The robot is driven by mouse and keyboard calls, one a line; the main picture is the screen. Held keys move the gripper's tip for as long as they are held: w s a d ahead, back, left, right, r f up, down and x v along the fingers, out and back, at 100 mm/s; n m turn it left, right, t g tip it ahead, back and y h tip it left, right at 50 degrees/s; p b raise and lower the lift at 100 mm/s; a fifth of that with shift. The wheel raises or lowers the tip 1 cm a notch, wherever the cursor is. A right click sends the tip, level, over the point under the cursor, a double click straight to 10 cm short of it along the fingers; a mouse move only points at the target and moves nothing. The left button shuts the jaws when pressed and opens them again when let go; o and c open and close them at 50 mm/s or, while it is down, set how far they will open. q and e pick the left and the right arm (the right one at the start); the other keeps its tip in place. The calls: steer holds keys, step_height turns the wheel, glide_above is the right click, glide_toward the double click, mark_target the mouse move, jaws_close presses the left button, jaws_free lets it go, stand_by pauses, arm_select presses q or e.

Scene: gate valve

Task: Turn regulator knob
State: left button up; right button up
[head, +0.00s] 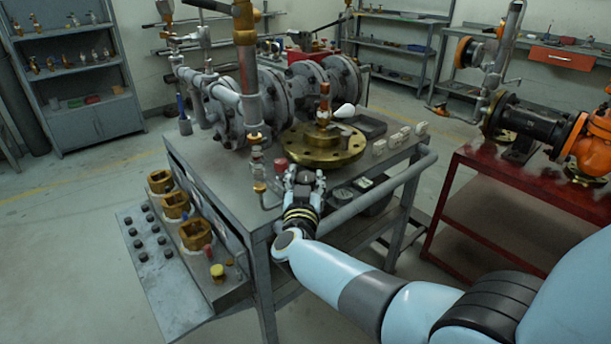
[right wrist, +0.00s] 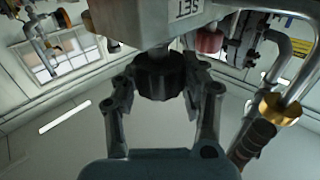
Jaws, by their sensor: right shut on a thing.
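The regulator knob (right wrist: 160,78) is a dark, ribbed round knob under a light grey block marked "SET" (right wrist: 190,12) in the right wrist view. My right gripper (right wrist: 160,88) has its fingers on both sides of the knob and is shut on it. In the head view my right gripper (head: 304,180) is at the front edge of the grey workbench (head: 215,158), below the brass flange; there the knob is hidden by the gripper. My left gripper is not in view.
A brass flange (head: 325,147) with a white-handled valve stands on the bench. A red fitting (head: 281,165) and a small pipe are close left of my right gripper. A bench rail (head: 380,192) runs to its right. Brass blocks (head: 195,235) line the left side.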

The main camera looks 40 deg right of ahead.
stand_by(0.4)
steer(key=o, duration=1.2)
steer(key=shift+s+a+f, duration=0.1)
steer(key=shift+s+a, duration=0.1)
steer(key=shift+s, duration=0.05)
steer(key=v, duration=0.7)
